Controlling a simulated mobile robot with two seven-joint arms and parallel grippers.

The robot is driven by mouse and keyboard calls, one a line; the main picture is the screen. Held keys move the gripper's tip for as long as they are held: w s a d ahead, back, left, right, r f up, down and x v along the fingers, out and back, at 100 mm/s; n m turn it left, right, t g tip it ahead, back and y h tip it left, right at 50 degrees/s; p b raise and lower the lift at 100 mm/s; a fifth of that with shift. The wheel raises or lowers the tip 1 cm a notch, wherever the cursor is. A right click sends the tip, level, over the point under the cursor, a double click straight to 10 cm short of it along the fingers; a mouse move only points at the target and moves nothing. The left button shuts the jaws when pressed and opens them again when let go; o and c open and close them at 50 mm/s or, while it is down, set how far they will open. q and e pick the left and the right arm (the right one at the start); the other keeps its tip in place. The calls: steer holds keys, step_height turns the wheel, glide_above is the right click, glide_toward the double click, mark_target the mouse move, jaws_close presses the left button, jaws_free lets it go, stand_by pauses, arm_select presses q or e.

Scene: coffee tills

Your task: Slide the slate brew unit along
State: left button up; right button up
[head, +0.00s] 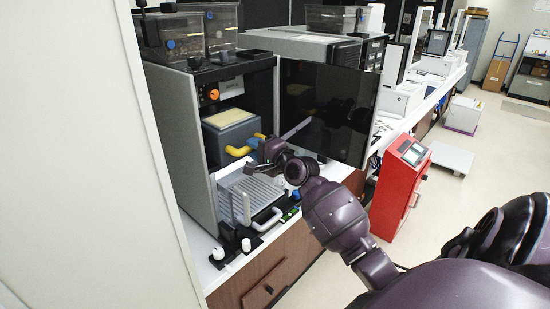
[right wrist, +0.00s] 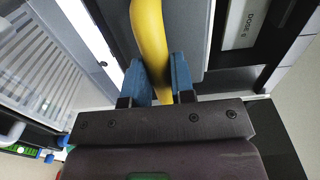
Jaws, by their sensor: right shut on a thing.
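The slate brew unit (head: 228,138) is a grey block with a pale yellow top, sitting inside the open coffee machine. A curved yellow handle (head: 238,151) sticks out at its front. My right gripper (head: 254,144) is at that handle. In the right wrist view the blue fingers of the right gripper (right wrist: 161,82) are shut on the yellow handle (right wrist: 150,35), one on each side. The grey face of the unit is close beyond the fingers, partly hidden by the handle. My left gripper is not in view.
The machine's dark door (head: 325,110) stands open to the right of my right gripper. A red box (head: 400,185) stands on the floor at right.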

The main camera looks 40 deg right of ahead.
steer(key=s, duration=0.7)
steer(key=shift+d, duration=0.3)
steer(key=o, duration=1)
steer(key=shift+s, duration=0.1)
steer(key=shift+c, duration=0.2)
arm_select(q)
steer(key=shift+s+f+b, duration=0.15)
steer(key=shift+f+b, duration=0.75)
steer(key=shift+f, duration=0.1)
arm_select(e)
steer(key=s, duration=1)
steer(key=shift+s+d, duration=0.4)
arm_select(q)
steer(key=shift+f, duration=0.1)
